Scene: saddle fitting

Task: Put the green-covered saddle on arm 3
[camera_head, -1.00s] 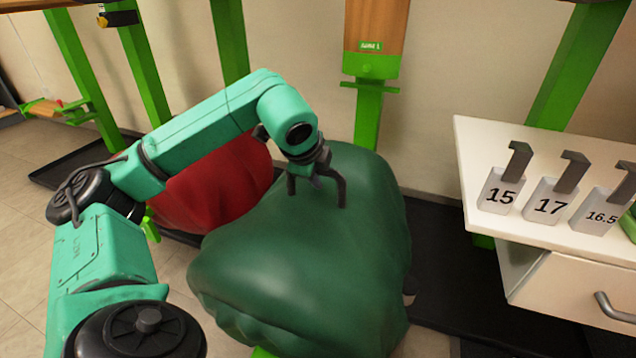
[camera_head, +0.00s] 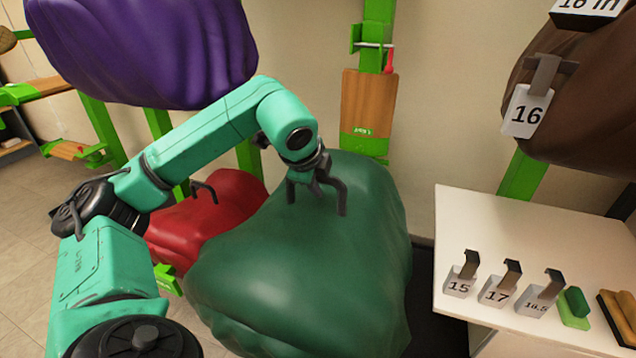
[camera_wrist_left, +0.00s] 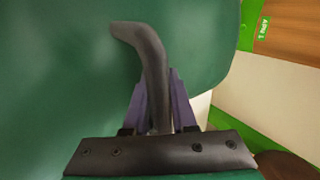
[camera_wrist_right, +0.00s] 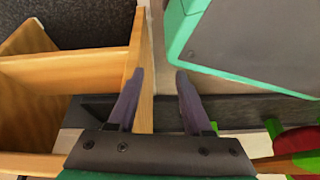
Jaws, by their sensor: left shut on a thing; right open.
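The green-covered saddle (camera_head: 300,265) is a large draped bulk in the middle of the head view. My left gripper (camera_head: 316,185) is at its top, shut on a dark curved handle that also shows between the fingers in the left wrist view (camera_wrist_left: 150,60). The saddle's underside is hidden. Behind it stands a wooden-faced arm (camera_head: 368,100) on a green post, with a small green label that I cannot read for sure. Which one is arm 3 I cannot tell. My right gripper (camera_wrist_right: 158,95) is open and empty, seen only in the right wrist view.
A red-covered saddle (camera_head: 205,215) sits close at the left, a purple-covered one (camera_head: 150,45) above it. A brown-covered one (camera_head: 575,110) with a 16 tag hangs upper right. A white table (camera_head: 490,225) carries tags 15, 17, 16.5. A wooden box (camera_wrist_right: 70,72) lies near my right gripper.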

